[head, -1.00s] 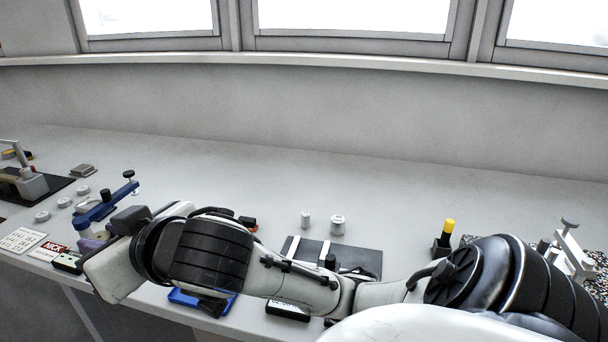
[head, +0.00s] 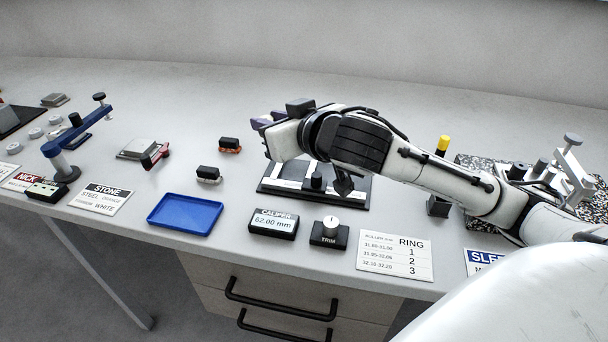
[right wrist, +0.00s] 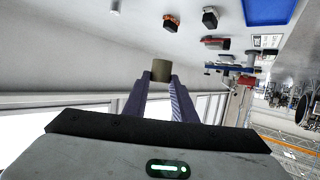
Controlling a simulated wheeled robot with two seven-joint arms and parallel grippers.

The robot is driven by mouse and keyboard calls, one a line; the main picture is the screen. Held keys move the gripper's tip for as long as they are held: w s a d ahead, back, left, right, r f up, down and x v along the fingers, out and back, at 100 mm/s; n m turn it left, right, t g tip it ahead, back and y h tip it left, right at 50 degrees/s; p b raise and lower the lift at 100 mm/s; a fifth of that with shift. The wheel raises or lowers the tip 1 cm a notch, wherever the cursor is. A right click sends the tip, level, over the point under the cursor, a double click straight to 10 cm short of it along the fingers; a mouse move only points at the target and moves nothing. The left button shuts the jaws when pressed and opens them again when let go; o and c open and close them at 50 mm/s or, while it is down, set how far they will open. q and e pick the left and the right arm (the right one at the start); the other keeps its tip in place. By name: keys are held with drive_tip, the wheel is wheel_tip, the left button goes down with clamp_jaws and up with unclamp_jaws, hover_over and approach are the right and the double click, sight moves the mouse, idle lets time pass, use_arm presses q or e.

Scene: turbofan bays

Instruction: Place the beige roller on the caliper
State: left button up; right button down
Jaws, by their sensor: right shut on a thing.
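My right gripper (head: 262,123) is above the bench, to the left of and behind the caliper plate. The right wrist view shows its two purple fingers shut on the beige roller (right wrist: 161,70), a short cylinder at their tips. The roller cannot be made out in the head view. The caliper (head: 270,195) is a dark plate with pale strips and a black knob, partly covered by my right arm. Its readout box (head: 273,224) stands in front and reads 62.00 mm. The roller is apart from the caliper. My left gripper is not in view.
A blue tray (head: 185,214), a trim knob box (head: 330,233) and a ring chart (head: 396,256) lie along the front edge. Two small black-topped blocks (head: 230,145) (head: 208,174) stand left of the caliper. A blue clamp stand (head: 75,138) is farther left. The back bench is clear.

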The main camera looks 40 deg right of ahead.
drive_tip(key=w+d+f+b, duration=0.2)
drive_tip(key=d+f, duration=0.3)
drive_tip(key=d, duration=0.2)
drive_tip(key=b, duration=0.1)
hover_over(300, 175)
drive_tip(key=shift+m, duration=0.4)
wheel_tip(300, 175, down, 5)
drive_tip(key=shift+r, duration=0.1)
wheel_tip(300, 175, down, 4)
drive_tip(key=shift+r+b, duration=0.1)
drive_tip(key=shift+b, duration=0.25)
drive_tip(key=shift+f, duration=0.2)
drive_tip(key=shift+f, duration=0.2)
drive_tip(key=c, duration=1.5)
unclamp_jaws()
drive_tip(key=shift+o, duration=0.2)
drive_tip(key=shift+r, duration=0.1)
